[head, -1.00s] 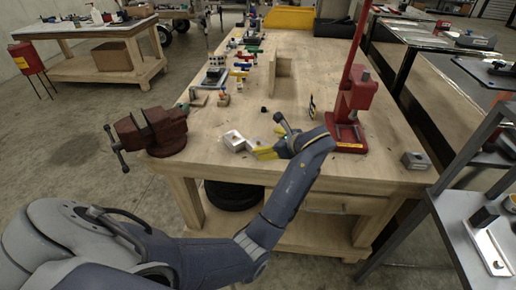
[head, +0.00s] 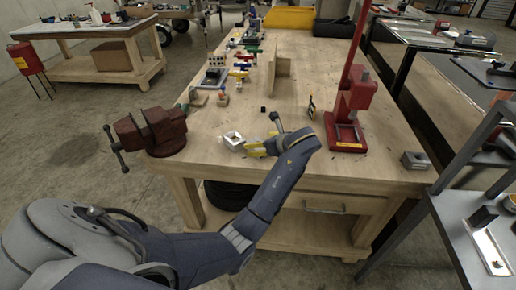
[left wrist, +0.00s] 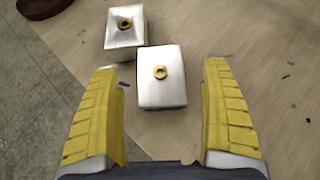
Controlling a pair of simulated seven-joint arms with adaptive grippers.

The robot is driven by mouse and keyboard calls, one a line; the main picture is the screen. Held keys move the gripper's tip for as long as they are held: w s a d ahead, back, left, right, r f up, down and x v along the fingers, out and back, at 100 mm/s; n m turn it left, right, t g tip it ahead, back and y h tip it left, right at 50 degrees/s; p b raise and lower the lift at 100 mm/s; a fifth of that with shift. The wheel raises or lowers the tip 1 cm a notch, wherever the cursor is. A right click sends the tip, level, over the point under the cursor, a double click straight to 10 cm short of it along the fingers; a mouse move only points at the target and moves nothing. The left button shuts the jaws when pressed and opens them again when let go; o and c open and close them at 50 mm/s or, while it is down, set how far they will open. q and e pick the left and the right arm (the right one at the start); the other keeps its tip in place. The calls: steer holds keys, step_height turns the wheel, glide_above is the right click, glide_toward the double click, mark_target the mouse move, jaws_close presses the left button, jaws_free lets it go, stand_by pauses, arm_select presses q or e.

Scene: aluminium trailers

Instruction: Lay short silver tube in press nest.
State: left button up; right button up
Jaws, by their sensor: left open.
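Two silver box-shaped pieces, each with a small brass ring on its upper face, lie close together in the left wrist view. The nearer silver piece (left wrist: 161,92) is between and just beyond the spread yellow fingers, with clear gaps at both sides. The farther silver piece (left wrist: 124,38) is up and to the left. In the head view a silver piece (head: 233,140) stands by the fingertips near the bench's front edge; I cannot tell which is the short tube. My left gripper (head: 257,149) is open and empty. The red press (head: 350,112) stands to the right, its nest-like base (head: 346,138) bare. My right gripper is not in view.
A dark red vise (head: 152,131) is at the bench's front left corner. A grey block (head: 415,160) sits at the right front. An upright wooden board (head: 282,78) and several small coloured parts stand farther back. The bench top (head: 310,75) between board and press is mostly clear.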

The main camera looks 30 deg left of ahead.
arm_select(q)
steer(key=shift+x, duration=1.25)
steer(key=shift+d, duration=0.1)
steer(key=c, duration=1.5)
steer(key=shift+r, duration=0.2)
step_height(320, 180, up, 19)
steer(key=d+r+m+t+h, duration=0.3)
steer(key=d+m+t+h, duration=0.4)
steer(key=d+m+h, duration=0.3)
steer(key=d+m, duration=0.4)
steer(key=d, duration=0.5)
steer(key=shift+w+r+t+h, duration=0.2)
steer(key=shift+w+t+h, duration=0.05)
steer(key=shift+t+h, duration=0.05)
steer(key=shift+a, duration=0.1)
